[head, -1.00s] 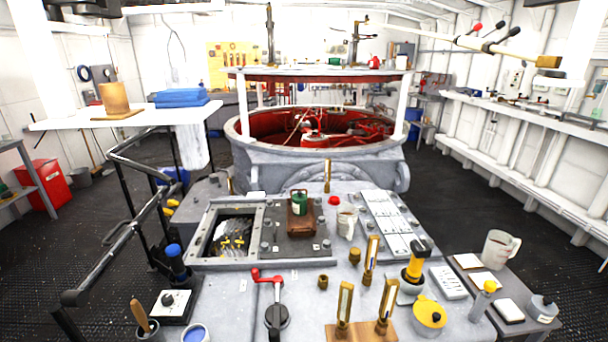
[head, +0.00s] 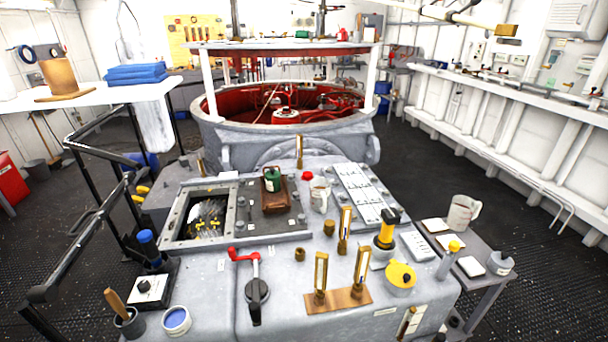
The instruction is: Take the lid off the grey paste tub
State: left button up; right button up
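A small round grey-white tub (head: 176,322) stands at the front left of the grey machine deck (head: 215,290). It looks like the paste tub. Its top shows a blue disc inside a pale rim; I cannot tell whether this is a lid or blue contents. It stands upright, with nothing touching it. Neither of my grippers is in view.
Left of the tub stands a dark pot (head: 130,324) with a wooden-handled tool. A red-handled crank (head: 256,288) stands to the right. A black railing (head: 75,255) runs along the left.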

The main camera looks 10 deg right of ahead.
aim_at(502, 260)
jog(key=z, duration=1.7)
jog(key=u, duration=0.3)
jog(key=i+l+u, duration=0.1)
jog(key=l+u, duration=0.15)
jog(key=u, duration=0.2)
jog(key=l+u, duration=0.25)
jog(key=u, duration=0.2)
jog(key=i+l+u, duration=0.1)
jog(key=l+u, duration=0.5)
jog(key=u, duration=0.3)
